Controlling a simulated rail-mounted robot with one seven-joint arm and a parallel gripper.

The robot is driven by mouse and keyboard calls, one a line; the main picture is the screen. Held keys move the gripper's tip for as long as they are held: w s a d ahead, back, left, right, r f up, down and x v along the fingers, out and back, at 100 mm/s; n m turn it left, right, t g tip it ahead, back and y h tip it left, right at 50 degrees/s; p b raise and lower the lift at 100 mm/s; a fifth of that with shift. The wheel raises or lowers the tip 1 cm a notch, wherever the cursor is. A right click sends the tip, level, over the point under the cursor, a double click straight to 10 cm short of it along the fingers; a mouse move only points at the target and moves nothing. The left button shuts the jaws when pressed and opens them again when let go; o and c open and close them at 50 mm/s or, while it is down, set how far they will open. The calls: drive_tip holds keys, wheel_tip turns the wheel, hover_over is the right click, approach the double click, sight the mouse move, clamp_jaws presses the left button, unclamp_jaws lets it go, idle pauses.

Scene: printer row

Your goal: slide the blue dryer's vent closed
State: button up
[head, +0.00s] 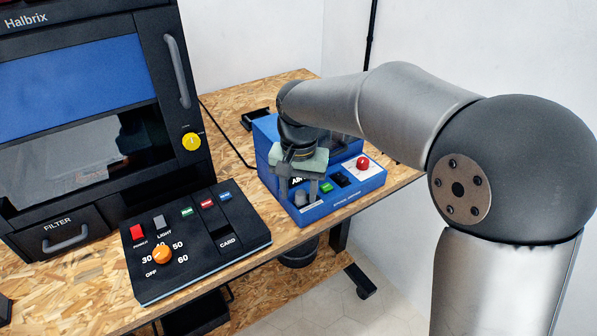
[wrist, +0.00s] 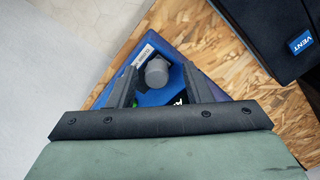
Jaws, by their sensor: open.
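The blue dryer (head: 321,211) stands on the wooden bench, right of the black printer. Its sloped front carries a green switch (head: 327,187), a black part (head: 341,179) and a red knob (head: 362,163) on a white plate. My gripper (head: 299,187) is over the dryer's left front part, pointing down, fingers apart. In the wrist view a grey round knob (wrist: 157,72) shows between the open fingers (wrist: 160,84); I cannot tell if they touch it. My gripper hides much of the dryer's top. I cannot clearly pick out its vent slider.
A black control panel (head: 190,262) with an orange dial and several coloured switches lies left of the dryer. In the wrist view a blue VENT label (wrist: 300,43) is on a black body. The printer (head: 85,190) stands behind the panel. Bare bench (head: 232,165) lies between printer and dryer.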

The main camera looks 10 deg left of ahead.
sight(299, 194)
wheel_tip(299, 194, up, 17)
drive_tip(key=shift+b, duration=0.4)
drive_tip(key=shift+r, duration=0.1)
drive_tip(key=s+d+f, duration=0.3)
drive_tip(key=d+f, duration=0.1)
drive_tip(key=d, duration=0.4)
drive_tip(key=s+d+f, duration=0.3)
drive_tip(key=d+f, duration=0.1)
drive_tip(key=d, duration=0.3)
drive_tip(key=s+d+f, duration=1.1)
drive_tip(key=s+f, duration=0.2)
drive_tip(key=shift+s+t, duration=0.25)
drive_tip(key=shift+t, duration=0.15)
